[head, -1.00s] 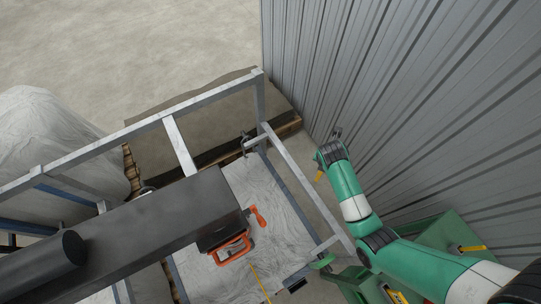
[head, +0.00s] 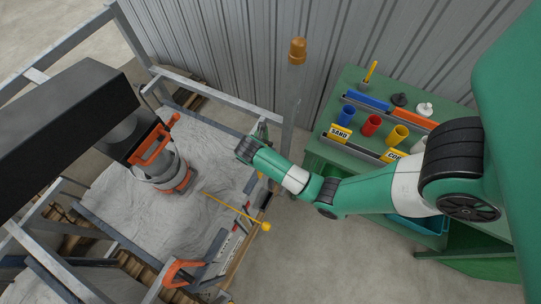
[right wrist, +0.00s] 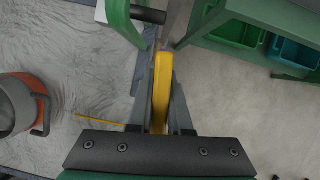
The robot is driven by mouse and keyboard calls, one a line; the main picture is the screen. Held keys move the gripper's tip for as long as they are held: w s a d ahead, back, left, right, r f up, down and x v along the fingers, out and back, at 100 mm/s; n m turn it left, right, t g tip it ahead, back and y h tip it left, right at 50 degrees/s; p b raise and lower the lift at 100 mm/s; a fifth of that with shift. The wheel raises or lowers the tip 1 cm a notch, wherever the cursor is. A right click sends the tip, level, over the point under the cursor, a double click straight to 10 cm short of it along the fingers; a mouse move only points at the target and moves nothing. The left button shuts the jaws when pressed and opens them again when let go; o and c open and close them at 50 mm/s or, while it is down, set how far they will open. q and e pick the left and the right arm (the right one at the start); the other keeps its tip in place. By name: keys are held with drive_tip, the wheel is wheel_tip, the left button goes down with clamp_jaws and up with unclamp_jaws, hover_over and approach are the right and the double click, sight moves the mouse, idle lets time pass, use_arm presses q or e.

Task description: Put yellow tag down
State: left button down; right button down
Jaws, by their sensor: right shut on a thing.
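The yellow tag (right wrist: 161,88) is narrow and upright between the fingers of my right gripper (right wrist: 161,100) in the right wrist view. The fingers are shut on it, and it is held above the floor near the edge of the metal frame. In the head view my right arm reaches left from the green bench to the frame's right side. The gripper there is mostly hidden beneath the wrist. My left gripper is not in view.
A green bench (head: 330,152) at right holds blue, red and yellow cups (head: 397,136) and yellow cards. A metal frame (head: 215,90) surrounds a pale wrinkled surface (head: 115,195). A grey-orange cylinder (head: 165,165) stands on it. A thin yellow rod (head: 237,211) lies nearby.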

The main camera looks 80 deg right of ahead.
wheel_tip(320, 180, down, 42)
drive_tip(key=s+a+m+b, duration=0.1)
drive_tip(key=a+b, duration=0.1)
drive_tip(key=b, duration=2.8)
drive_tip(key=shift+s+r+m+g, duration=0.25)
drive_tip(key=shift+m+g, duration=0.15)
drive_tip(key=shift+f, duration=0.1)
drive_tip(key=shift+f+b, duration=0.4)
drive_tip(key=shift+f, duration=0.1)
drive_tip(key=c, duration=0.8)
unclamp_jaws()
drive_tip(key=shift+c, duration=0.2)
drive_tip(key=shift+r, duration=0.1)
